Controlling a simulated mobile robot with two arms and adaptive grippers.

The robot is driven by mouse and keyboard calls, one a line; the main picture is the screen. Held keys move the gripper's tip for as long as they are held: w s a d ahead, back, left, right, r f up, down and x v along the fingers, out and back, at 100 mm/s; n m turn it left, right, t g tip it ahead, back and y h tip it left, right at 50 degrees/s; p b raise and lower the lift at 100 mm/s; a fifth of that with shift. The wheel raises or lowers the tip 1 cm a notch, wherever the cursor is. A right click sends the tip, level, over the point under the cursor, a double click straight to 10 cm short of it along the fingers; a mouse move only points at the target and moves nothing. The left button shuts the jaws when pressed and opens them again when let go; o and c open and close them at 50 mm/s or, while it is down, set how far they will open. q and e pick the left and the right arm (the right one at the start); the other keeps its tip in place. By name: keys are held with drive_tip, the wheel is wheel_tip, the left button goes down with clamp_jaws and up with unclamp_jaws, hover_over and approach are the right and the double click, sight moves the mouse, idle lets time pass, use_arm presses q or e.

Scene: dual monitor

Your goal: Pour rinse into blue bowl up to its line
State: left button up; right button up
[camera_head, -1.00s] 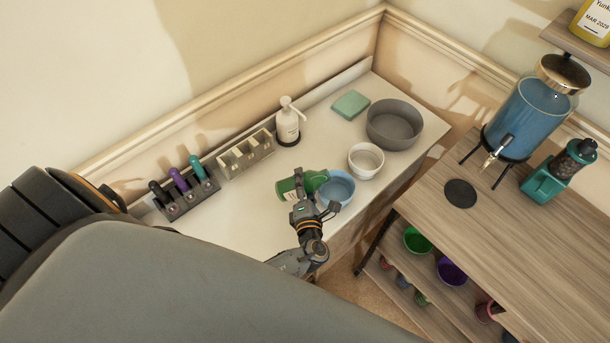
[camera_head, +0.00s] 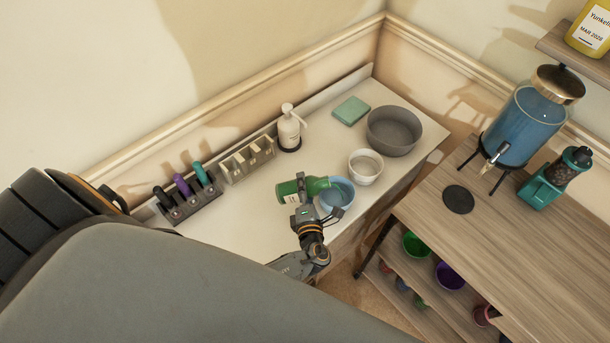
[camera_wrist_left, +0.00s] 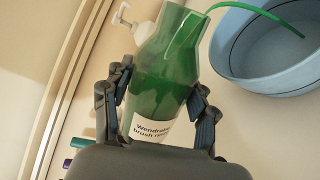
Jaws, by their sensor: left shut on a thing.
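The rinse is a green bottle (camera_head: 289,193) with a white label, also in the left wrist view (camera_wrist_left: 165,88), where the label partly reads "brush". My left gripper (camera_head: 304,213) is shut around the bottle, with one finger on each side in the left wrist view (camera_wrist_left: 158,105). The bottle is tipped, its neck toward the blue bowl (camera_head: 328,204). A thin green stream (camera_wrist_left: 250,10) arcs from its mouth into the bowl, which also shows in the left wrist view (camera_wrist_left: 240,75). A dark line runs around the bowl. I cannot make out the liquid level. My right gripper is out of view.
A white bowl (camera_head: 366,178) and a grey basin (camera_head: 408,150) stand beyond the blue bowl. A pump bottle (camera_head: 289,130), a compartment holder (camera_head: 247,160) and a marker rack (camera_head: 190,208) line the wall. A wooden cart (camera_head: 500,230) with a dispenser stands right.

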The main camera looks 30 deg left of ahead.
use_arm(q)
drive_tip(key=shift+r, duration=0.2)
idle(0.3)
drive_tip(key=shift+r+p, duration=0.15)
drive_tip(key=shift+p, duration=0.35)
drive_tip(key=shift+m, duration=0.3)
drive_tip(key=shift+r+p, duration=0.15)
drive_tip(key=shift+p, duration=0.25)
drive_tip(key=shift+r+m, duration=0.1)
drive_tip(key=shift+m, duration=0.2)
drive_tip(key=shift+r+p, duration=0.1)
drive_tip(key=shift+p, duration=0.3)
drive_tip(key=shift+r+m+y+p, duration=0.2)
drive_tip(key=shift+m+y+p, duration=0.1)
drive_tip(key=shift+m+p, duration=0.15)
idle(0.3)
drive_tip(key=shift+w+r+p, duration=0.1)
drive_tip(key=shift+r+p, duration=0.05)
drive_tip(key=shift+p, duration=0.2)
drive_tip(key=shift+d+r+m+p, duration=0.15)
drive_tip(key=shift+m+p, duration=0.15)
drive_tip(key=shift+m, duration=0.15)
